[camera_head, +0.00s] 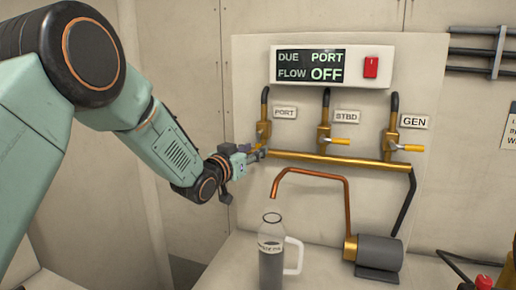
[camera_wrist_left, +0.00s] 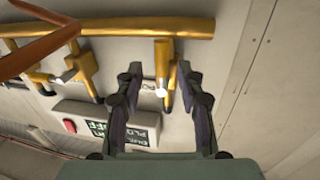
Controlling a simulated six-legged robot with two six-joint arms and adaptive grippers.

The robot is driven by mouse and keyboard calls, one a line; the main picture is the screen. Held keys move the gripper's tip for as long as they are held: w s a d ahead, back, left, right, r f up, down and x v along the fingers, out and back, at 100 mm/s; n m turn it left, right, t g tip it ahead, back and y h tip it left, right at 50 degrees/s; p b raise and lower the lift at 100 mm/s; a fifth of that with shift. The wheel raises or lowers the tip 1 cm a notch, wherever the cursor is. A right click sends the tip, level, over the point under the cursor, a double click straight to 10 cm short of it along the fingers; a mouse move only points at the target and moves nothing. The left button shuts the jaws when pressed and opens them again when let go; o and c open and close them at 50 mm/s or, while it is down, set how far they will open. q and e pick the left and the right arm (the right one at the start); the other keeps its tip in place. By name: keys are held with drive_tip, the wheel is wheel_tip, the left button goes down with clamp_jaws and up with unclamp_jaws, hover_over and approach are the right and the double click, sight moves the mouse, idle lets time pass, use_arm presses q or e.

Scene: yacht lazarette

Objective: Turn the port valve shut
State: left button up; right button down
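The port valve (camera_head: 263,128) is a brass valve under the PORT label (camera_head: 285,112), at the left end of the brass manifold (camera_head: 320,160). My left gripper (camera_head: 258,153) is at its lower part and hides most of its handle in the head view. In the left wrist view, which looks upside down, my left gripper (camera_wrist_left: 160,70) is open. Its fingers are on either side of a brass valve body (camera_wrist_left: 162,60) with a pale handle end (camera_wrist_left: 161,92) between them. I cannot tell whether they touch. My right gripper is not in view.
The display (camera_head: 310,66) reads DUE PORT, FLOW OFF, beside a red switch (camera_head: 371,67). The STBD valve (camera_head: 324,132) and GEN valve (camera_head: 392,140) have yellow handles pointing right. A copper pipe (camera_head: 345,190) curves above a clear jug (camera_head: 271,262). A grey pump (camera_head: 378,252) stands right of it.

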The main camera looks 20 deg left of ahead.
use_arm(q)
drive_tip(key=shift+x, duration=0.75)
drive_tip(key=shift+w+d, duration=0.1)
drive_tip(key=shift+w, duration=0.2)
drive_tip(key=shift+c, duration=1.4)
drive_tip(key=shift+s+a+r, duration=0.1)
drive_tip(key=shift+s+a, duration=0.05)
drive_tip(key=shift+a, duration=0.05)
drive_tip(key=shift+c, duration=1.4)
drive_tip(key=shift+d, duration=0.1)
clamp_jaws()
drive_tip(key=shift+r, duration=0.1)
